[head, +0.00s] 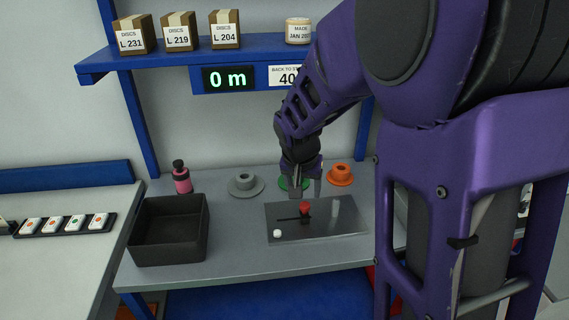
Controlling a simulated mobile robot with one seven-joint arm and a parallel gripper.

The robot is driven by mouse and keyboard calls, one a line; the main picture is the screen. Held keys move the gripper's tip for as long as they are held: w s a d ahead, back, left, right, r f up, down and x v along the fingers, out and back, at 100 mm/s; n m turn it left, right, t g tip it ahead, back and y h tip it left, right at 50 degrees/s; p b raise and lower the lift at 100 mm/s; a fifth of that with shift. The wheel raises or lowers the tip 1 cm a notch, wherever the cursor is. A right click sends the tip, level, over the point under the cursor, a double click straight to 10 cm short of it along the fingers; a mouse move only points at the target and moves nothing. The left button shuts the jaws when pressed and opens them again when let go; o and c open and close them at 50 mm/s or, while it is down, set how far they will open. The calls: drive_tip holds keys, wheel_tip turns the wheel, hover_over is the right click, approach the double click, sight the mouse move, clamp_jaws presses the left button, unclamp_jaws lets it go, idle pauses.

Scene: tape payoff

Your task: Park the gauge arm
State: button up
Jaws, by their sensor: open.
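A metal plate (340,223) lies on the bench and carries a red knob (305,207). A thin dark strip (287,218) runs left from the knob's foot; I cannot tell whether it is the gauge arm or a slot. A small white piece (277,233) sits at the plate's front left. My gripper (305,193) points down with its fingers apart and empty. It appears just above or behind the red knob; I cannot tell whether it touches. A green disc (284,184) is partly hidden behind my gripper.
A black open bin (143,235) stands at the bench's left, with a pink bottle (181,178) behind it. A grey disc (243,186) and an orange disc (340,176) flank the green one. A blue shelf (180,57) with boxes and a "0 m" display (228,78) hangs above.

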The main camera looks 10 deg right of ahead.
sight(304, 205)
drive_tip(key=b+x, duration=0.3)
drive_tip(key=x, duration=0.5)
drive_tip(key=shift+w, duration=0.15)
drive_tip(key=shift+c, duration=0.2)
clamp_jaws()
drive_tip(key=shift+a+f, duration=0.1)
idle(0.8)
